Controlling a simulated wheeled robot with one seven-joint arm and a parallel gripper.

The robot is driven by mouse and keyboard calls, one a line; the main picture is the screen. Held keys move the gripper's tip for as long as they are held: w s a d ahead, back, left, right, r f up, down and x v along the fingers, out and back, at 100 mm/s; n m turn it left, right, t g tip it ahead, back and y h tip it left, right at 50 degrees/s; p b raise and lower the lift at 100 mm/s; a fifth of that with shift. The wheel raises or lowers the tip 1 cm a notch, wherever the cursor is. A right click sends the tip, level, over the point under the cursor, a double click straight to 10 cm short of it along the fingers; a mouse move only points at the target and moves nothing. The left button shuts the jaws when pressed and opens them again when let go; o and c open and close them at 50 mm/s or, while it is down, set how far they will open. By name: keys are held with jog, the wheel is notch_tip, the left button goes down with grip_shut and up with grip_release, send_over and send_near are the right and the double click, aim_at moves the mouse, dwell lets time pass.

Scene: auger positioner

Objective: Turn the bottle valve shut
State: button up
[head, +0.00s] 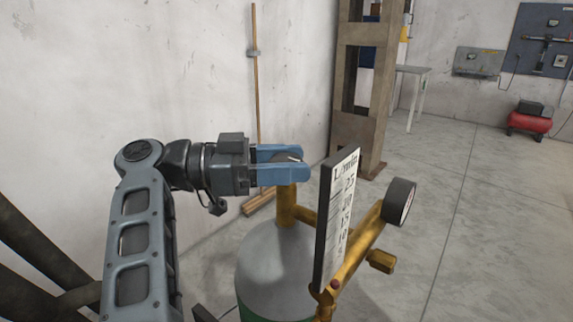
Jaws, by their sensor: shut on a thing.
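The gas bottle (272,262) stands upright at the lower middle of the head view, with a grey shoulder and a green body below. A brass valve stem (286,207) rises from its top. My gripper (290,165) reaches in from the left with its blue fingers level at the top of this stem. The fingers are shut on the bottle valve (288,157), which is mostly hidden between them. A small pale part shows between the fingertips.
A flow scale plate (338,215) with numbers stands just right of my fingertips, on brass fittings with a round gauge (400,202). A broom (256,110) leans on the wall behind. A brown pillar (362,90) stands farther back.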

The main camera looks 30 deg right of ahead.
jog(key=shift+w+a+r, duration=0.1)
jog(key=shift+r, duration=0.4)
jog(key=o, duration=1)
jog(key=shift+f, duration=0.2)
jog(key=shift+b+v, duration=0.9)
jog(key=shift+v, duration=2.95)
